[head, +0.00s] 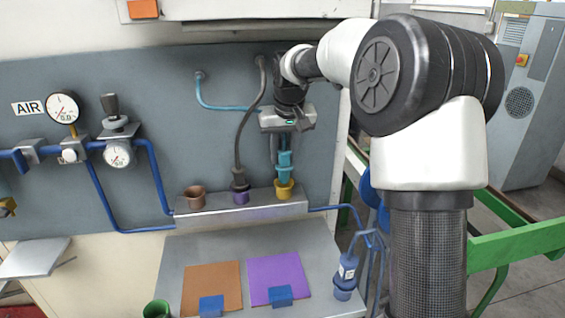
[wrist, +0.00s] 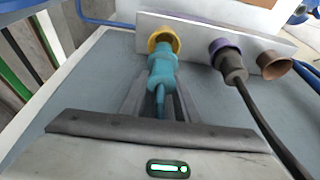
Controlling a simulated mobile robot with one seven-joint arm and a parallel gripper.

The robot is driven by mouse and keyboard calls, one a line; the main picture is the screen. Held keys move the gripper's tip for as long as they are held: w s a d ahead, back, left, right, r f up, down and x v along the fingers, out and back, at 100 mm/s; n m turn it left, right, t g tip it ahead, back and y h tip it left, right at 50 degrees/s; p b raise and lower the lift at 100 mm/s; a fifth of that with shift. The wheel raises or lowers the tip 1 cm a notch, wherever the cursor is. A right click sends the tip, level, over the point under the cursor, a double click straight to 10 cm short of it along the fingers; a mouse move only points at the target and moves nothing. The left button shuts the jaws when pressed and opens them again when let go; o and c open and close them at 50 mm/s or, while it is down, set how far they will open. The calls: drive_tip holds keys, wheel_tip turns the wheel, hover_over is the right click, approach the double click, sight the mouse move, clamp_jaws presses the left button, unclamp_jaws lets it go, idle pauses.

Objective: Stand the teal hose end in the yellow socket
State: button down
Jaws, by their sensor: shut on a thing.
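The teal hose end (head: 285,162) is upright directly over the yellow socket (head: 285,190), its lower tip at or inside the mouth; how deep it sits I cannot tell. My gripper (head: 284,147) is above the socket, shut on the upper part of the hose end. In the wrist view the hose end (wrist: 162,69) lies between my fingers (wrist: 158,100) and its far end overlaps the ring of the yellow socket (wrist: 163,36). The teal hose (head: 222,107) loops from the wall panel to behind my gripper.
A purple socket (head: 241,197) left of the yellow one holds a dark hose end (head: 239,181). A brown socket (head: 194,197) further left looks empty. Orange (head: 212,283) and purple (head: 277,272) pads lie on the grey bench. A blue bottle (head: 347,268) hangs at its right edge.

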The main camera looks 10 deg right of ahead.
sight(283, 166)
drive_tip(key=shift+s+f, duration=0.1)
drive_tip(key=shift+f, duration=1.55)
drive_tip(key=shift+f, duration=0.1)
drive_tip(key=shift+f+b, duration=0.3)
drive_tip(key=c, duration=1.4)
unclamp_jaws()
drive_tip(key=shift+o, duration=0.2)
